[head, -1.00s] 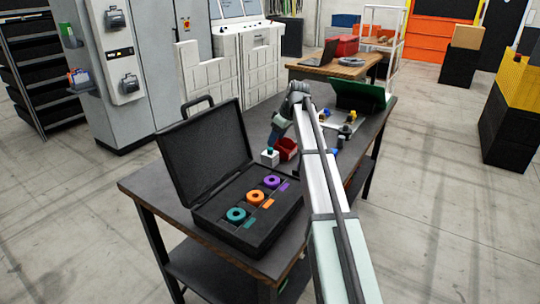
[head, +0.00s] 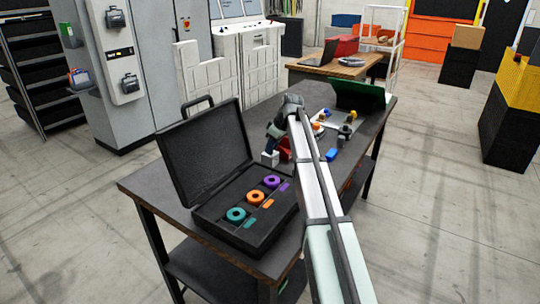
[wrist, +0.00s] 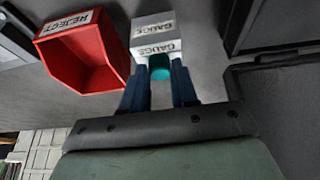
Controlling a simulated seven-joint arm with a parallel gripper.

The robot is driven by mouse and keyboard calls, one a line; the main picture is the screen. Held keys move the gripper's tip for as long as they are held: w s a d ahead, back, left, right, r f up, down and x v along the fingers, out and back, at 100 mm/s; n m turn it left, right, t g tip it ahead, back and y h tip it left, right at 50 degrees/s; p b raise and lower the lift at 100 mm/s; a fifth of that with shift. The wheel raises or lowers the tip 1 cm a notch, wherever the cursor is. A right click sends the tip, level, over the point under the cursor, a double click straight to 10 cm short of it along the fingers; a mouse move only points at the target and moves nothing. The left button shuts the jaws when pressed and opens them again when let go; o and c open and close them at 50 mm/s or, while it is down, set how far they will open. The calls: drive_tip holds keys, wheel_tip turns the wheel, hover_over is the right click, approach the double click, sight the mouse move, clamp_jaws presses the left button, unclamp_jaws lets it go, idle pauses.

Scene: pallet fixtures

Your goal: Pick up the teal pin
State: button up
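The teal pin (wrist: 160,69) stands in the top of the white gauge block (wrist: 155,38), its round end showing between my dark blue fingers in the wrist view. My gripper (wrist: 160,85) has a finger on each side of the pin, with no clear gap, and looks shut on it. In the head view my gripper (head: 271,145) is low over the gauge block (head: 270,160), and the pin is hidden there.
The red reject bin (wrist: 75,55) stands close beside the gauge block. An open black case (head: 225,232) holds teal, orange and purple rings at the table's near end. A blue block (head: 331,154) and a pallet with fixtures (head: 330,117) lie to the right.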

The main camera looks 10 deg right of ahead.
clamp_jaws()
drive_tip(key=shift+r, duration=0.15)
wheel_tip(320, 180, up, 10)
idle(0.5)
